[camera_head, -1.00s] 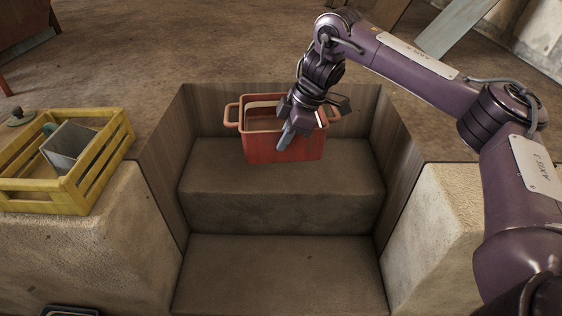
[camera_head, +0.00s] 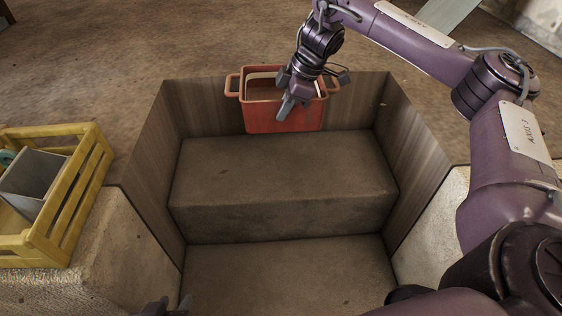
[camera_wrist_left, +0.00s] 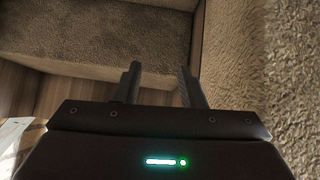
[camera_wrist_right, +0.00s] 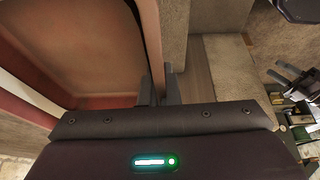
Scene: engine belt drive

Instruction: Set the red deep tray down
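The red deep tray (camera_head: 262,118) is upright at the back of the stepped recess, with a loop handle on each side. Its base shows near the back edge of the upper step (camera_head: 285,165); I cannot tell if it touches. My right gripper (camera_head: 286,108) is shut on the tray's near wall. In the right wrist view, the tray (camera_wrist_right: 75,50) fills the left side and its wall runs between the fingers (camera_wrist_right: 158,90). My left gripper (camera_head: 172,306) is at the bottom edge of the head view. In the left wrist view its fingers (camera_wrist_left: 158,85) are apart and empty.
Wooden boards (camera_head: 150,150) line the recess sides and back. A yellow slatted crate (camera_head: 75,195) holding a grey box (camera_head: 32,178) stands on the left ledge. The upper step and lower step (camera_head: 285,275) are bare.

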